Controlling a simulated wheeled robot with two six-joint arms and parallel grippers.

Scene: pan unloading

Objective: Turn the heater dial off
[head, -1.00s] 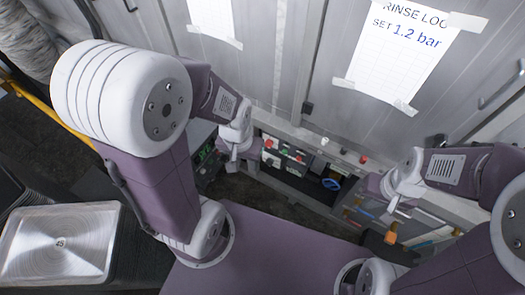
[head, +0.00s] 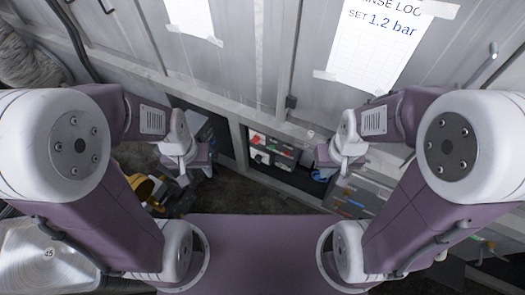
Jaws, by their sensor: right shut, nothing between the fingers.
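I cannot make out a heater or its dial in the head view. My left gripper (head: 194,172) hangs at the left of centre, over the dark floor in front of the shelves. It is small and seen from above, and I cannot tell whether its jaws are apart. My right gripper (head: 333,172) hangs at the right of centre, beside the drawers. It is shut and holds nothing. Neither gripper appears to touch anything.
A yellow-orange object (head: 140,190) is partly hidden by my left arm. A shelf unit (head: 272,150) with red and white items and drawers (head: 358,196) stand below the grey wall. A printed sheet (head: 375,50) is taped above.

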